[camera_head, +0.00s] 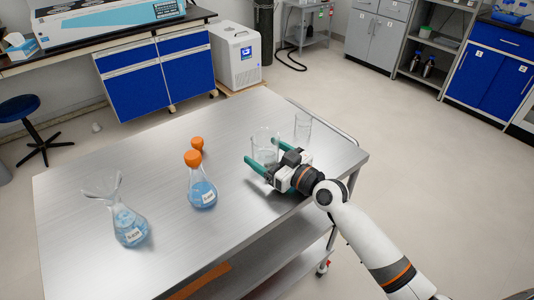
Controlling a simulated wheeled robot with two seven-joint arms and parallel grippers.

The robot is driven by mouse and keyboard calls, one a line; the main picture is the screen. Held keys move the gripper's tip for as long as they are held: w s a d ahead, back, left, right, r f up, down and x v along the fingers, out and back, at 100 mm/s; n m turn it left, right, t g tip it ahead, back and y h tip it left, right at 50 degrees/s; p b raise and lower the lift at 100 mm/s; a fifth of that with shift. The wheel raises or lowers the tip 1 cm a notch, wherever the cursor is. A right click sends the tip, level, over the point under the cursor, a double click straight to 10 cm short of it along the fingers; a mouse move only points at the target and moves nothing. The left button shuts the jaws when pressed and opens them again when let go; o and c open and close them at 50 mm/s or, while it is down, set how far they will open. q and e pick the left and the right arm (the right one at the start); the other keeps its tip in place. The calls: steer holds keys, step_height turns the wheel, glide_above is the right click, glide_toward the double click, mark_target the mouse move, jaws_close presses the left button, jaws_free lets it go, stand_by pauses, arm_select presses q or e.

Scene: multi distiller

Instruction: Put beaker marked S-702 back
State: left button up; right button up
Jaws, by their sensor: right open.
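A clear glass beaker (265,136) stands on the steel table toward its right side. My right gripper (266,156) is open, with its teal fingers at the near and far sides of this beaker. The beaker appears to be between the fingers, but I cannot tell whether they touch it. A second, narrower clear glass vessel (303,127) stands just behind and to the right of the gripper. I can read no S-702 mark on either glass. My left gripper is not in view.
The table's middle back is clear.

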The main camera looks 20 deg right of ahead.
steer(key=shift+s+r, duration=0.1)
steer(key=b+v, duration=0.1)
steer(key=v, duration=1)
steer(key=shift+b, duration=0.35)
steer(key=shift+s+d+r, duration=0.1)
steer(key=shift+s+d, duration=0.1)
steer(key=shift+s, duration=0.2)
